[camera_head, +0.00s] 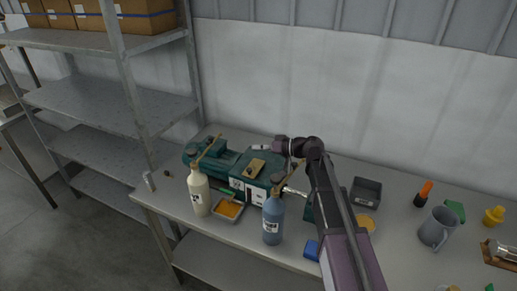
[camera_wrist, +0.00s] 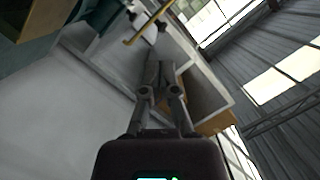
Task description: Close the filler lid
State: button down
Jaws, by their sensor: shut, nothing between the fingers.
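The teal machine (camera_head: 228,161) lies on the bench, left of my arm in the head view. A tan plate (camera_head: 255,168) with a dark mark sits on its top; I cannot tell if this is the filler lid or whether the lid stands open. My gripper (camera_head: 259,147) is by the machine's back edge, and whether it touches is unclear. In the wrist view the fingers (camera_wrist: 159,70) are together with nothing between them. Teal surface (camera_wrist: 103,12) and a yellow bar (camera_wrist: 149,22) show beyond them.
A cream bottle (camera_head: 199,194), a tray of orange material (camera_head: 228,208) and a blue bottle (camera_head: 272,222) stand in front of the machine. A grey box (camera_head: 366,191) and a grey mug (camera_head: 437,228) stand right of my arm. A metal shelf (camera_head: 105,100) is at left.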

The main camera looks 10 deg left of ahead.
jog(key=s+d+r+p, duration=0.2)
jog(key=d+r+p, duration=0.3)
jog(key=d, duration=0.4)
jog(key=shift+s+r, duration=0.4)
jog(key=shift+d, duration=0.1)
dwell(0.3)
